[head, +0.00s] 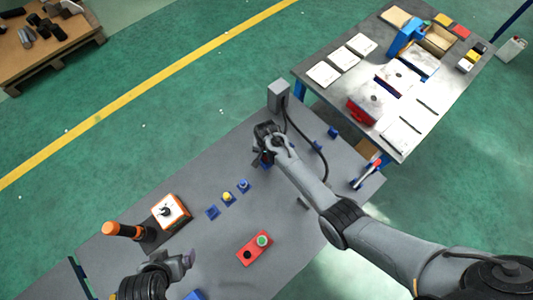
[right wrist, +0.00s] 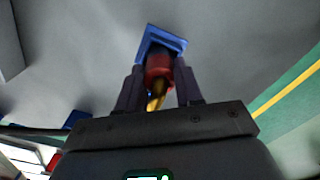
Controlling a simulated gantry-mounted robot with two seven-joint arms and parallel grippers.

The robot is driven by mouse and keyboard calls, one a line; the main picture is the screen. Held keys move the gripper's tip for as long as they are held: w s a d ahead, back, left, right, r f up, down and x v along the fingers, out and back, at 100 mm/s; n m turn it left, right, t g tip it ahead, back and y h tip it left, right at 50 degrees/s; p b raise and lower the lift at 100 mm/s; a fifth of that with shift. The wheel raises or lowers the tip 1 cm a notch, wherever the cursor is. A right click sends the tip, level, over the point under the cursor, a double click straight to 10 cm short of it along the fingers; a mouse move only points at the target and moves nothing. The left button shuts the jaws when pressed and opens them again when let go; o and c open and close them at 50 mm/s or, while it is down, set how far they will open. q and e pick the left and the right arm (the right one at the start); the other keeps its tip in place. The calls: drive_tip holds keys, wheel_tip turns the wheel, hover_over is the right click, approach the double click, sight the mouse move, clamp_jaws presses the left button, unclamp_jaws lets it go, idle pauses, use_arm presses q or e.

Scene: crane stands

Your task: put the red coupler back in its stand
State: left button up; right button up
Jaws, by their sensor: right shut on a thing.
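The red coupler (right wrist: 158,68) has a brass-coloured end and sits between the two fingers of my right gripper (right wrist: 158,92) in the right wrist view. The gripper is shut on it. The blue square stand (right wrist: 165,37) is right at the coupler's far end; I cannot tell whether the coupler is fully seated. In the head view my right gripper (head: 263,153) is above the bench's far part and hides the coupler; a bit of the blue stand (head: 265,164) shows beneath. My left gripper (head: 183,261) is over the near bench, away from the stands, its opening unclear.
A grey post box (head: 278,95) with a black cable (head: 311,140) stands close behind my right gripper.

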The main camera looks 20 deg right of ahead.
drive_tip(key=shift+f+b, duration=0.3)
drive_tip(key=shift+f, duration=0.25)
drive_tip(key=o, duration=1.2)
drive_tip(key=shift+r, duration=0.2)
wheel_tip(320, 180, up, 5)
drive_tip(key=p, duration=0.5)
drive_tip(key=shift+f+p, duration=0.1)
drive_tip(key=shift+p, duration=0.25)
